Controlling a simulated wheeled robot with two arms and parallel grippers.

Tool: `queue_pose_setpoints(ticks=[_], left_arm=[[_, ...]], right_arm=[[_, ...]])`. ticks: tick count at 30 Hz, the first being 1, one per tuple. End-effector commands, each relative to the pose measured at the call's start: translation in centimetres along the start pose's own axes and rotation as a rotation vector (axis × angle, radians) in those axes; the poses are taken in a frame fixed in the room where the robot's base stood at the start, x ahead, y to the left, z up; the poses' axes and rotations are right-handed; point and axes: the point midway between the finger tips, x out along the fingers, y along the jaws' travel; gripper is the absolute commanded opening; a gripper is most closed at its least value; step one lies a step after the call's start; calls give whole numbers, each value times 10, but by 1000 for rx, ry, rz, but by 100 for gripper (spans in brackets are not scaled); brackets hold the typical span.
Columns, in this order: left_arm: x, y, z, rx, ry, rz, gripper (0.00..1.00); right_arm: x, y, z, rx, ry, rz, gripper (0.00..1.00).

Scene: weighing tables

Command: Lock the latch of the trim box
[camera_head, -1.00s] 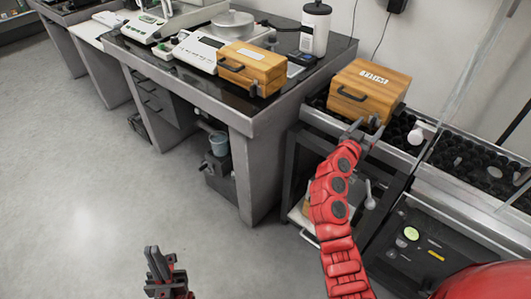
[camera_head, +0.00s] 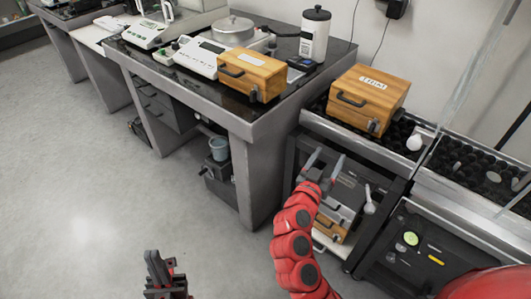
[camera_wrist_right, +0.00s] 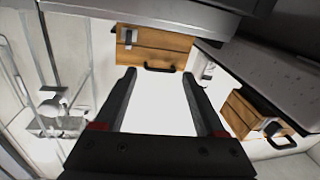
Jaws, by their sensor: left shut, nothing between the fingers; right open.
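The trim box (camera_head: 368,97) is a wooden box labelled TRIM on the right bench, with a black handle on its front. Its small metal latch (camera_head: 374,127) sits at the front's right end; I cannot tell its exact position. In the right wrist view the trim box (camera_wrist_right: 172,48) shows upside down beyond the fingertips, with the latch (camera_wrist_right: 128,37) at its left. My right gripper (camera_head: 325,162) is open and empty, below and in front of the box, apart from it. My left gripper (camera_head: 158,270) is shut and empty, low over the floor.
A second wooden box (camera_head: 252,72) stands on the dark weighing table beside a scale (camera_head: 203,52) and a white canister (camera_head: 315,34). A bench rim (camera_head: 345,132) runs below the trim box. Equipment stands under the right bench. The floor at left is clear.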

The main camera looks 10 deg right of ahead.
Motion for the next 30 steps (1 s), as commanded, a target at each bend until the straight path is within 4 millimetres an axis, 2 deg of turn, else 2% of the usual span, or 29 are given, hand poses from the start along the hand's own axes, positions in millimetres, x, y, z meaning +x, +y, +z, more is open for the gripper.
queue_pose_setpoints(ticks=[1,8,18,24,30], left_arm=[[7,0,-1,0,0,0,0],[23,-1,-4,0,0,0,0],[48,-2,-8,0,0,0,0],[58,-3,-10,0,0,0,0],[61,-3,-10,0,0,0,0]], right_arm=[[1,-9,-3,-24,5,-41,72],[-6,-59,-4,-111,51,-263,72],[-40,-123,-6,-163,146,-589,72],[-64,-144,-14,-148,212,-725,72],[-75,-151,-17,-136,243,-778,72]])
